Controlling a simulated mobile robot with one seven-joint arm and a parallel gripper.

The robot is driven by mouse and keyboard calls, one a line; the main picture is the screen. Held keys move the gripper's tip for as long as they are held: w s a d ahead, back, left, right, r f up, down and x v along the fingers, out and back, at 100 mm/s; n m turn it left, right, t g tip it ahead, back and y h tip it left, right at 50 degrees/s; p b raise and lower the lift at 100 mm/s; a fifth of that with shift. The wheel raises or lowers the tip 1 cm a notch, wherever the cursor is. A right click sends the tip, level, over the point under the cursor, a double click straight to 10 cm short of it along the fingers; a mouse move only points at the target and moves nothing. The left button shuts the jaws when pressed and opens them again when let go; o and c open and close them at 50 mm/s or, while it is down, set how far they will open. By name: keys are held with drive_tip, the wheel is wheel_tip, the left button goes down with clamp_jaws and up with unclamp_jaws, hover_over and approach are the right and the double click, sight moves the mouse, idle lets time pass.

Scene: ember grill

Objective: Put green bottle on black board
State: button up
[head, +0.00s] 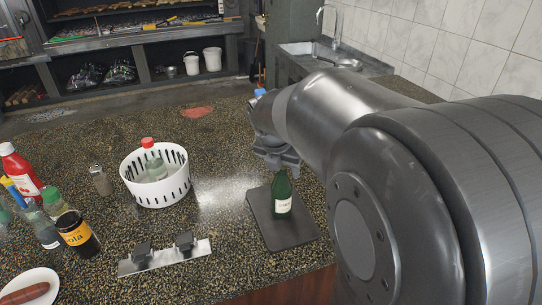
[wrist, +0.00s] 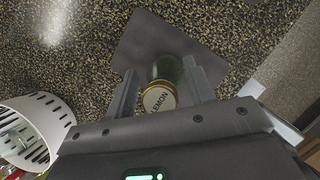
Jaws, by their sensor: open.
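The green bottle (head: 282,200) with a pale label stands upright on the black board (head: 286,237) in the head view. My gripper (head: 277,165) is right above it, around the height of its top. The black board (wrist: 148,38) lies beyond the fingertips. The fingers are open; whether either one touches the bottle I cannot tell.
A white slotted basket (head: 157,193) holding a red-capped bottle stands left of the board. A metal plate with two dark blocks (head: 165,258) lies nearer. A ketchup bottle (head: 20,174), a cola bottle (head: 77,234) and a sausage plate (head: 30,286) are far left.

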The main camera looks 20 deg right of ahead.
drive_tip(key=v, duration=1.1)
drive_tip(key=s+a+f+m+t+y, duration=0.1)
drive_tip(key=s+a+f+m, duration=0.1)
drive_tip(key=s+m, duration=0.6)
drive_tip(key=s+a+f+m+t+y, duration=0.1)
drive_tip(key=s+f+m, duration=0.4)
drive_tip(key=m, duration=1.4)
drive_tip(key=s+a+y, duration=0.1)
drive_tip(key=s+a, duration=0.1)
drive_tip(key=s, duration=0.1)
